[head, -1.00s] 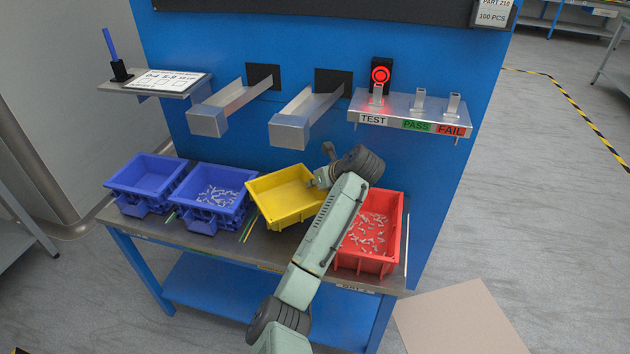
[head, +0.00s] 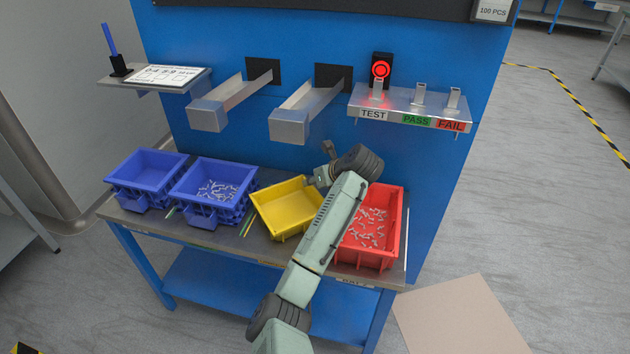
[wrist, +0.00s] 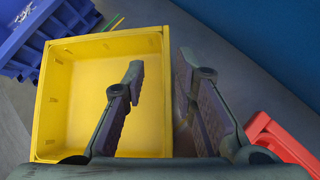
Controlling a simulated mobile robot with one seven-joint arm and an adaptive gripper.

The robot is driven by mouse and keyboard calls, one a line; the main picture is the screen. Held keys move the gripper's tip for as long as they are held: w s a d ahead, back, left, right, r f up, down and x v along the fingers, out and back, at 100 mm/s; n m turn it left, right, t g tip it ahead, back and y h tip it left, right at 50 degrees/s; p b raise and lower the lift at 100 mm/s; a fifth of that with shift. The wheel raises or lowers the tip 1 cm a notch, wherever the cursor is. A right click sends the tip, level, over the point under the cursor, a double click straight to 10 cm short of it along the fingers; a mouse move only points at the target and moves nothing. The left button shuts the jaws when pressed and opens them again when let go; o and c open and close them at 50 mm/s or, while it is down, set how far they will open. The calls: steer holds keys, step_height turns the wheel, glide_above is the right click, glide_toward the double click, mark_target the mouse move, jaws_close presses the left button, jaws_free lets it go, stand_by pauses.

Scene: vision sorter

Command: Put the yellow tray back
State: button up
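The yellow tray (head: 277,224) is empty. It appears to rest on the bench, turned at an angle, between a blue tray with parts (head: 208,216) and the red tray (head: 372,258). My gripper (wrist: 160,62) is at the tray's right side. In the wrist view one finger is inside the yellow tray (wrist: 75,100) and the other is outside its right wall. The fingers are apart, with a visible gap between the inner finger and the wall. My arm hides the tray's right end in the head view.
An empty blue tray (head: 150,180) stands at the far left. The red tray, with small parts, is close on the right. Two chutes (head: 215,112) and a test shelf (head: 400,101) with a red light overhang the bench (head: 225,240). A narrow marked gap separates blue and yellow trays.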

steer(key=shift+r, duration=0.6)
steer(key=p+v, duration=0.2)
steer(key=v, duration=1)
stand_by(1.9)
